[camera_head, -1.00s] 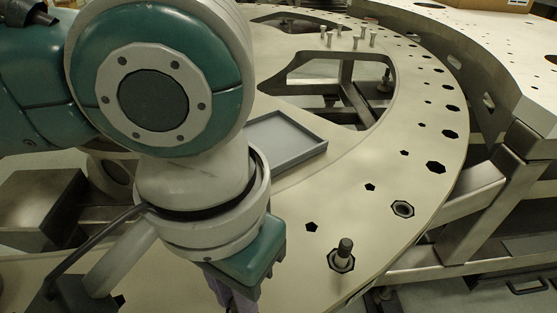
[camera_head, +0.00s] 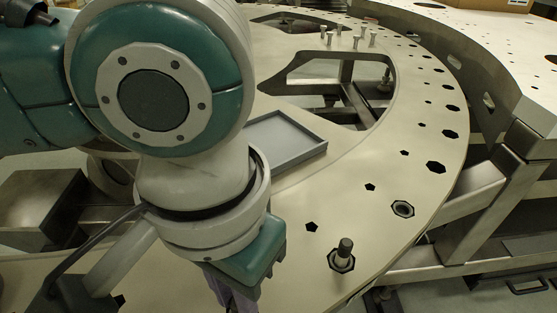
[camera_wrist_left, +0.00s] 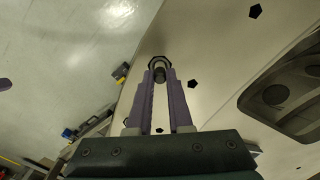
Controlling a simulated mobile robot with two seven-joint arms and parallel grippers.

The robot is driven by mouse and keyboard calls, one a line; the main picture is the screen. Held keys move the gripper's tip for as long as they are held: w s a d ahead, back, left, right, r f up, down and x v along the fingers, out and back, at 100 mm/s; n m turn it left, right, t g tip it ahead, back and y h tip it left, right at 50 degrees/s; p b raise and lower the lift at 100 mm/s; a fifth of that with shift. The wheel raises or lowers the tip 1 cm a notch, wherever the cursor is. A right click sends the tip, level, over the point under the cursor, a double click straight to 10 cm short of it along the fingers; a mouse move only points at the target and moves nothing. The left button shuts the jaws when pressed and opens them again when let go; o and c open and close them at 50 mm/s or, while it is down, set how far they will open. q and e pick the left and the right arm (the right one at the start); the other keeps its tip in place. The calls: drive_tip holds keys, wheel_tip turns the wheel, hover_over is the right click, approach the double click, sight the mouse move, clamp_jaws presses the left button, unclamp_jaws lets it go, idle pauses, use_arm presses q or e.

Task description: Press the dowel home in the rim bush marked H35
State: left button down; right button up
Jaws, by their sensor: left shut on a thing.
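My left gripper (camera_wrist_left: 158,78) shows in the left wrist view with two purple fingers shut on a grey dowel (camera_wrist_left: 158,72). The dowel is at a dark-edged rim bush (camera_wrist_left: 157,61) near the plate's edge; how deep it sits is hidden. In the head view the purple fingers (camera_head: 234,299) run out of the bottom of the picture, so their tips are hidden there. Another dowel (camera_head: 345,247) stands upright in a rim bush (camera_head: 341,262), apart from the gripper. An empty bush (camera_head: 402,209) lies farther along the rim. No H35 mark is readable.
The pale turret plate (camera_head: 430,205) has several pentagonal and larger holes along its rim. A grey tray (camera_head: 318,151) lies on it near a large cutout. Several small pegs (camera_head: 356,42) stand at the back. A second curved plate (camera_head: 510,65) is at the right.

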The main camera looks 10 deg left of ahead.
use_arm(q)
drive_tip(key=shift+f, duration=0.8)
idle(1.0)
drive_tip(key=c, duration=0.9)
unclamp_jaws()
wheel_tip(320, 180, up, 7)
drive_tip(key=p, duration=0.9)
drive_tip(key=shift+r, duration=0.15)
